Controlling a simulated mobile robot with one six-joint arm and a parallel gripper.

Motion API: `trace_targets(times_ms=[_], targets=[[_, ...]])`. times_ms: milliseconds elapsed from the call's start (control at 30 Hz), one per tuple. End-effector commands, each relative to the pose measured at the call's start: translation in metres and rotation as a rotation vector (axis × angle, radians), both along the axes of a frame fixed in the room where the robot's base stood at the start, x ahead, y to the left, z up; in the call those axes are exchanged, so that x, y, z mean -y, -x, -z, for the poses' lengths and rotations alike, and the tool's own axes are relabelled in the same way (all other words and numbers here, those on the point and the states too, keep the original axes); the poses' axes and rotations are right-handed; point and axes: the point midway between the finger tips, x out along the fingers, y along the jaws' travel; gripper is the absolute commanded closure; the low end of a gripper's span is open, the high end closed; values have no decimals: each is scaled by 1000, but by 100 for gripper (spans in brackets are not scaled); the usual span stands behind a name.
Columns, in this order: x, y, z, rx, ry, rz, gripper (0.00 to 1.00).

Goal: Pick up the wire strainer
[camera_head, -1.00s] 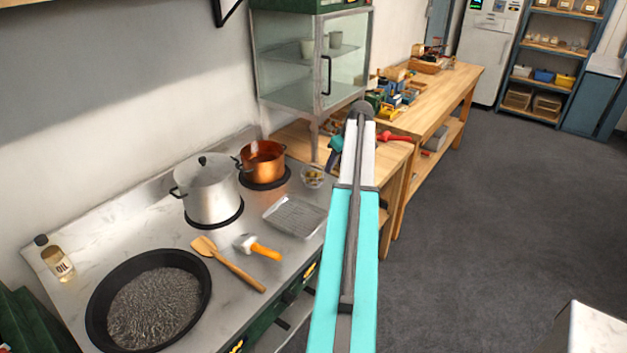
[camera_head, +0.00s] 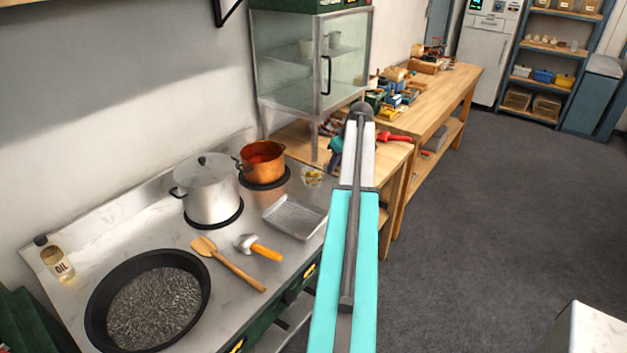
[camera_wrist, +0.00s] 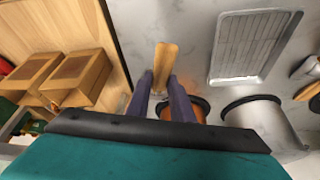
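In the wrist view a flat wooden handle (camera_wrist: 165,62) lies between the fingertips of my gripper (camera_wrist: 160,77); it looks like the wire strainer's handle. The handle fills most of the gap, and I cannot tell whether both fingers touch it. In the head view a small pale, mesh-like bowl with yellowish bits, probably the wire strainer (camera_head: 312,177), is at the stove's far right corner. My gripper (camera_head: 331,171) points down just right of it, partly hidden behind my arm.
A copper pot (camera_head: 263,163), lidded pot (camera_head: 211,190), metal tray (camera_head: 296,217), wooden spatula (camera_head: 228,264), orange-handled tool (camera_head: 260,248) and black pan (camera_head: 150,258) occupy the stovetop. A glass cabinet (camera_head: 291,85) stands behind. The wooden bench (camera_head: 440,95) holds boxes.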

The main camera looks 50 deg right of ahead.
Motion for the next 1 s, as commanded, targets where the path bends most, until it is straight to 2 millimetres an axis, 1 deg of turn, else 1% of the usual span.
trace_targets(times_ms=[267, 533, 1000], targets=[[0, 0, -1, 2, 1, 0, 100], [1, -1, -8, 3, 2, 1, 100], [1, -1, -38, 2, 2, -1, 100]])
